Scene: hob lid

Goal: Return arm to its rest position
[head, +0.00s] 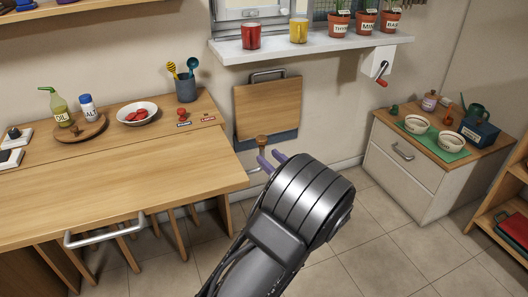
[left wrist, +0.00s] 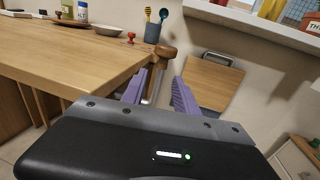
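My left arm comes in from the bottom of the head view. Its gripper (head: 271,161) has purple fingers at the end of a dark wrist, beside the table's right end. In the left wrist view the two fingers (left wrist: 160,84) stand apart, so it is open. A round wooden knob (head: 262,142) on a thin metal rod shows just beyond the fingertips. The knob also shows in the left wrist view (left wrist: 165,52), with the rod between the fingers; I cannot tell whether they touch it. My right gripper is not in view.
The wooden table (head: 120,190) with a front handle is at left, carrying bottles, a bowl (head: 138,114) and a utensil cup (head: 186,88). A wooden board (head: 268,108) hangs on the wall behind. A white cabinet (head: 405,170) stands at right. Tiled floor between is clear.

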